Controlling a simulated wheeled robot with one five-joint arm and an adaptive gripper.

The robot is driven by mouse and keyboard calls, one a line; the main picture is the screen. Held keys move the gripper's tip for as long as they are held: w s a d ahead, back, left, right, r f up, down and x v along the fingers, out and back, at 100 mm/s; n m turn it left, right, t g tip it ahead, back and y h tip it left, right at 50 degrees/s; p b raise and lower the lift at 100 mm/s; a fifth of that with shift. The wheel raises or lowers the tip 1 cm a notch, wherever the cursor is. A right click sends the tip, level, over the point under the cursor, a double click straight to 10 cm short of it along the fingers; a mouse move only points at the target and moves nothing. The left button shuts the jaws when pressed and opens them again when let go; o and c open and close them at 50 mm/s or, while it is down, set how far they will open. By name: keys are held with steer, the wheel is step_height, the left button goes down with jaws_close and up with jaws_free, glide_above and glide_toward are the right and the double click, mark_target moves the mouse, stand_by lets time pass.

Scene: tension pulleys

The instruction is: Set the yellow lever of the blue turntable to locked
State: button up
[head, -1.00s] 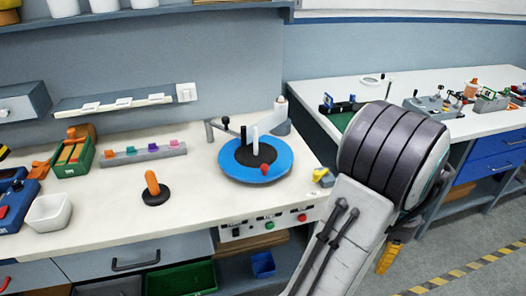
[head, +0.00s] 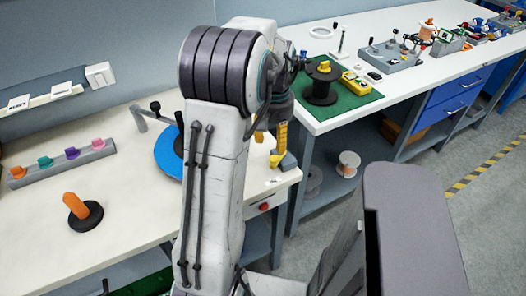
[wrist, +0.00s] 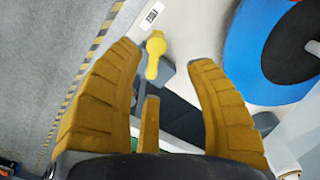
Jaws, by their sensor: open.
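The yellow lever (head: 277,157) is on a grey block at the right front corner of the white bench. In the wrist view the lever (wrist: 155,53) shows as a round knob with a short arm, beyond and between my ochre fingers. The blue turntable (head: 168,152) is mostly hidden behind my arm in the head view; its blue rim (wrist: 238,62) shows at the upper right of the wrist view. My gripper (wrist: 163,60) is open and empty, pointing down over the lever. I cannot tell whether it touches. A white label lies beside the lever.
A red button (head: 263,207) is on the bench front near the lever. An orange peg on a black base (head: 82,212) and a grey rail of coloured knobs (head: 62,163) stand left. A second bench has a green mat (head: 340,102). The grey floor is open at right.

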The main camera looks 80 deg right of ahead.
mark_target(274, 157)
steer(key=shift+s+a+f, duration=0.2)
steer(key=shift+s+a, duration=0.05)
steer(key=shift+a, duration=0.15)
steer(key=shift+d+f, duration=0.1)
steer(key=shift+f, duration=3.35)
jaws_close()
